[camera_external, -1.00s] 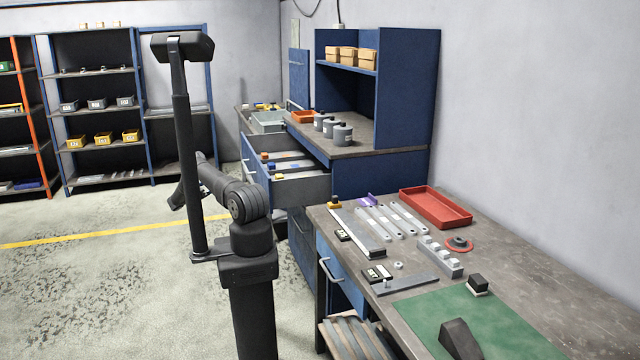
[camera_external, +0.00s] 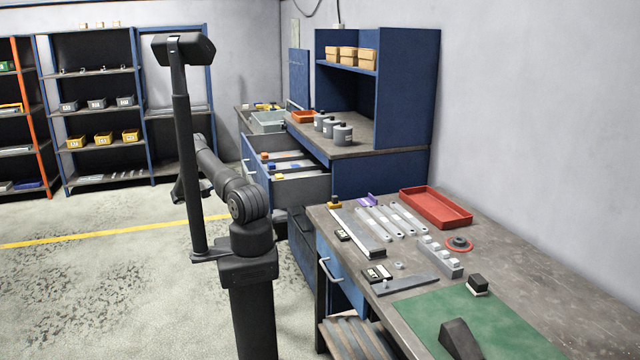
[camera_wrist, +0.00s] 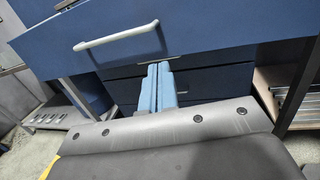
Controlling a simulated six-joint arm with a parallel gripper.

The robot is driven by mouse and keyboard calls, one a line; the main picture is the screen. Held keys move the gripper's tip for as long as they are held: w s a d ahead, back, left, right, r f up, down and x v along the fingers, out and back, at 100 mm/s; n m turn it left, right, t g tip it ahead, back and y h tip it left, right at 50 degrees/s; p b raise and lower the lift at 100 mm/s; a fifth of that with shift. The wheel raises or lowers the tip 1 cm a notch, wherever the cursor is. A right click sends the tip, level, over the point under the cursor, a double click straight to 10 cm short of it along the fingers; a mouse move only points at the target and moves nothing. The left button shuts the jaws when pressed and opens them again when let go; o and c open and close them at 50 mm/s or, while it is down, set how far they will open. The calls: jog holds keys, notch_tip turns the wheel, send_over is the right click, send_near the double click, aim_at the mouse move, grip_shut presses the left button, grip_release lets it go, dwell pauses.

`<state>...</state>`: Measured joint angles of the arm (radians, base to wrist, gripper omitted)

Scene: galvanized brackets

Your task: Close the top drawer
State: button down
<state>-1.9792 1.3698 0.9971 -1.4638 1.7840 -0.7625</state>
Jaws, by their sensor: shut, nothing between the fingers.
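The top drawer (camera_external: 300,187) of the blue workbench is pulled out, with small coloured parts visible inside. In the wrist view, a blue drawer front (camera_wrist: 200,32) with a pale bar handle (camera_wrist: 116,37) spans the top of the picture, and appears to be this drawer. My gripper (camera_wrist: 157,70) is shut and empty, its two blue fingers together. They point toward the lower drawer fronts (camera_wrist: 205,85), below the pulled-out front and right of its handle. I cannot tell whether they touch anything. In the external view, my gripper (camera_external: 178,192) is dark and partly hidden behind my own mast.
A grey bin (camera_external: 268,122), an orange tray (camera_external: 304,117) and grey canisters (camera_external: 342,134) stand on the blue bench. A second table (camera_external: 520,280) at right holds tools and a red tray (camera_external: 436,220). The floor (camera_external: 90,285) at left is clear.

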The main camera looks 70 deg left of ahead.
jog(key=w+d+r+m+h, duration=0.2)
jog(key=w+d+r+h, duration=0.15)
jog(key=d, duration=0.55)
jog(key=w, duration=1.3)
jog(key=shift+w+d+f+g, duration=0.15)
jog(key=shift+w+f+g, duration=0.15)
jog(key=shift+w, duration=0.1)
jog(key=w, duration=2.8)
jog(key=shift+w, duration=0.4)
jog(key=shift+w+r, duration=0.2)
jog(key=shift+w, duration=0.35)
jog(key=s, duration=1.4)
jog(key=shift+s+f, duration=0.15)
jog(key=shift+s, duration=0.2)
